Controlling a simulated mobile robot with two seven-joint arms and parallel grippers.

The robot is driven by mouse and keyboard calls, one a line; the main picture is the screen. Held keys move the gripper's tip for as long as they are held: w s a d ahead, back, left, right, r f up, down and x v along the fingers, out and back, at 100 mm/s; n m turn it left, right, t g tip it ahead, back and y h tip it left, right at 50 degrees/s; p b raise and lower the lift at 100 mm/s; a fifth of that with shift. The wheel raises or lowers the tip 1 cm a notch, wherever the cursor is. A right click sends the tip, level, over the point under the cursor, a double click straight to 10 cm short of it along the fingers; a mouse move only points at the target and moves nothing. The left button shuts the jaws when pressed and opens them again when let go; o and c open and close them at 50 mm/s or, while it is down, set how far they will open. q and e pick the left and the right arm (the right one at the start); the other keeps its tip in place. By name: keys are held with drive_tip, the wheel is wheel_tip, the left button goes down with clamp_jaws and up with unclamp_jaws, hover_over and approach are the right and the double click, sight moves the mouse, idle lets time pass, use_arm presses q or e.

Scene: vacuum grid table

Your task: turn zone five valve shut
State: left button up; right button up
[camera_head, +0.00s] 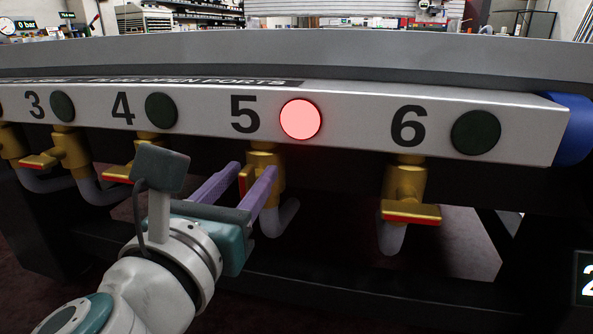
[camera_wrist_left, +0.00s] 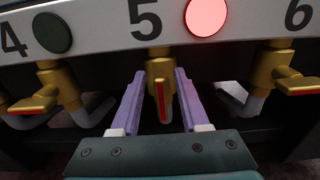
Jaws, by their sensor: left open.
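The zone five valve (camera_head: 267,166) is a brass valve under the number 5, beside a lit red lamp (camera_head: 300,119). In the left wrist view its handle (camera_wrist_left: 161,101), with a red edge, points toward me and stands in line with my gripper. My left gripper (camera_head: 240,184) is open, with its purple fingers on either side of the handle. In the left wrist view the fingers (camera_wrist_left: 161,95) show gaps to the handle on both sides. My right gripper is not in view.
The zone six valve (camera_head: 407,190) is to the right, its handle turned crosswise. The zone four valve (camera_wrist_left: 51,88) is to the left, also crosswise. Their lamps, such as the zone six lamp (camera_head: 475,132), are dark. Grey hoses hang below the valves.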

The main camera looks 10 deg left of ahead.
use_arm(q)
drive_tip(key=shift+w, duration=0.1)
clamp_jaws()
idle(0.3)
